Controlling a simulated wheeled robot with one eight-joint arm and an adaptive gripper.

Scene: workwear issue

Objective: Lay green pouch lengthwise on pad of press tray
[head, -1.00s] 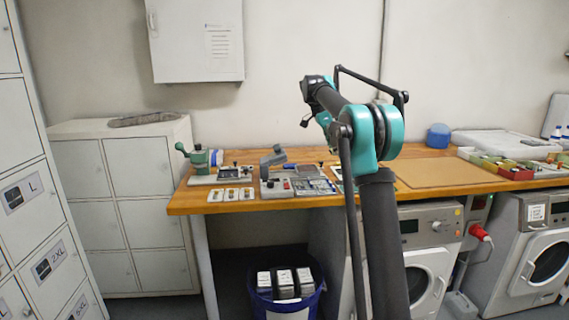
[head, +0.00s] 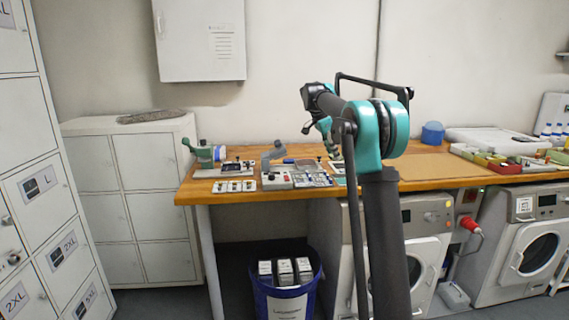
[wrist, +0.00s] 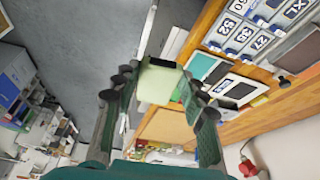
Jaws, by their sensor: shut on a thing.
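My gripper (wrist: 158,98) shows in the wrist view with its dark green fingers on both sides of the pale green pouch (wrist: 158,83). It is shut on the pouch, which is held in the air. In the head view my arm hides most of the gripper, and I cannot make out the pouch. A grey press-like device (head: 279,150) stands on the bench, with a tray-like base (head: 290,178) under it. I cannot tell whether this is the press tray, and no pad is clear.
The wooden bench (head: 420,184) runs along the wall. A green hand press (head: 205,153) stands at its left end and a brown mat (head: 425,166) lies right of my arm. A blue bin (head: 290,298) stands below. Washing machines (head: 530,240) are at the right, lockers (head: 40,180) at the left.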

